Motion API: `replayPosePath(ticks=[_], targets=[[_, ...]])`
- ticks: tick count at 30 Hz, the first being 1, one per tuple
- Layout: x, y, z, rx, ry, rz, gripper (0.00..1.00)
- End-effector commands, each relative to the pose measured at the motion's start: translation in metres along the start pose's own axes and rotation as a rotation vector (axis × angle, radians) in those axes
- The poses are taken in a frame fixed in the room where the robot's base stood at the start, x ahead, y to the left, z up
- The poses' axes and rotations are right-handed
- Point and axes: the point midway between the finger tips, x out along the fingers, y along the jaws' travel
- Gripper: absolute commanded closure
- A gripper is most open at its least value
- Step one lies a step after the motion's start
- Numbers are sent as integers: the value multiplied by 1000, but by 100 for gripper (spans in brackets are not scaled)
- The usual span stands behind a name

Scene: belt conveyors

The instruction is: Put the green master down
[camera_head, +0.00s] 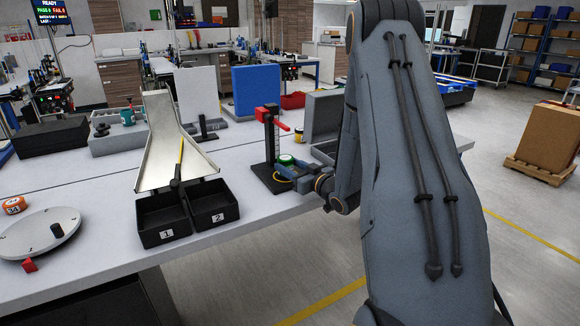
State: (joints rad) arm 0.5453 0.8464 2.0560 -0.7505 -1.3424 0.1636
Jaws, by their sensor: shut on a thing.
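The green master (286,159) is a small round green piece with a pale top. It is at my gripper (289,168), beside a black gauge stand (270,140) with a red arm and a white scale. My gripper comes in from the right and is shut on the green master. The fingers are small here and partly hidden by my arm. A yellow curved edge (281,178) shows just below the gripper. I cannot tell whether the master touches the stand's base.
Left of the stand are two black bins (163,218) marked 1 and 2 under a metal chute (165,140). A round plate (40,234) and an orange puck marked 34 (14,205) are at far left. Grey and blue panels stand behind. Table is clear between bins and stand.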

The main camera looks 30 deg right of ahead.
Motion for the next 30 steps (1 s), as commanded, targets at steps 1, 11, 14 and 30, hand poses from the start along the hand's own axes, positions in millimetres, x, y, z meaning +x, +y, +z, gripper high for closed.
replayPosePath(ticks=[1,11,14,30], targets=[[0,0,3,0,1,0,87],[1,0,6,-2,3,0,87],[1,0,9,-2,3,0,87],[0,0,5,-1,2,0,38]])
